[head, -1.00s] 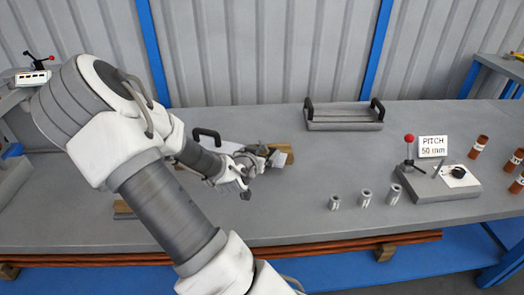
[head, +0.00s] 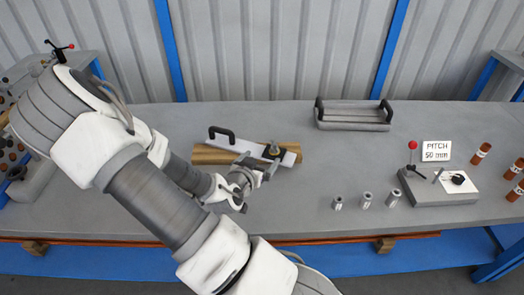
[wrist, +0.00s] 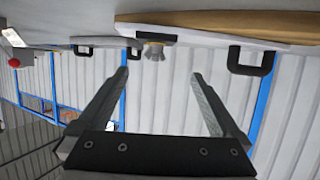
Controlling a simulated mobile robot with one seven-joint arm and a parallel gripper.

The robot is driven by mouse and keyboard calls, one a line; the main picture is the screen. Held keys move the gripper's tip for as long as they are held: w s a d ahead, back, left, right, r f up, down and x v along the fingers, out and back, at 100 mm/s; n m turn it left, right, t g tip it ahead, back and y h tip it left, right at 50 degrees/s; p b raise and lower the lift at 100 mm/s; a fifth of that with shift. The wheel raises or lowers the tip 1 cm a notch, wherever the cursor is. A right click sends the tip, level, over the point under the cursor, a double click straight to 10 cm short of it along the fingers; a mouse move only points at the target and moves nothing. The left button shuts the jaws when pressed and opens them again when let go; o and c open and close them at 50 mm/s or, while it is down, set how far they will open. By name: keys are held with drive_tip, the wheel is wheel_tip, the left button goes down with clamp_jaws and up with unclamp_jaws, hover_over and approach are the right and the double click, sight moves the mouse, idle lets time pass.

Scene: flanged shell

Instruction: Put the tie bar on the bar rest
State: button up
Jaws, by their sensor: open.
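The pale flat bar (head: 248,150) with a black handle at its left, seemingly the tie bar, lies on a wooden block (head: 212,156). A knob on a black square base (head: 273,150) stands near its right end. I cannot tell whether this block is the bar rest. My gripper (head: 258,166) is just in front of the bar, open and empty. In the wrist view, the open jaws (wrist: 158,73) point toward the knob (wrist: 153,50), which is beyond and between the tips. The bar's handle (wrist: 250,62) is to their right. My arm hides some of the table.
A grey tray-like frame (head: 353,126) with two black handles stands at the back. Several small metal sleeves (head: 366,200) stand to the right. Mid-table is clear.

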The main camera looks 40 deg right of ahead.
drive_tip(key=shift+s+a+r+p, duration=0.15)
drive_tip(key=shift+r+p, duration=0.15)
drive_tip(key=shift+p, duration=0.2)
drive_tip(key=shift+s+a+f+p, duration=0.2)
drive_tip(key=shift+s+p, duration=0.15)
drive_tip(key=shift+p, duration=0.75)
drive_tip(key=shift+s+a+f+p, duration=0.1)
drive_tip(key=shift+s+a+p, duration=0.15)
drive_tip(key=shift+p, duration=0.85)
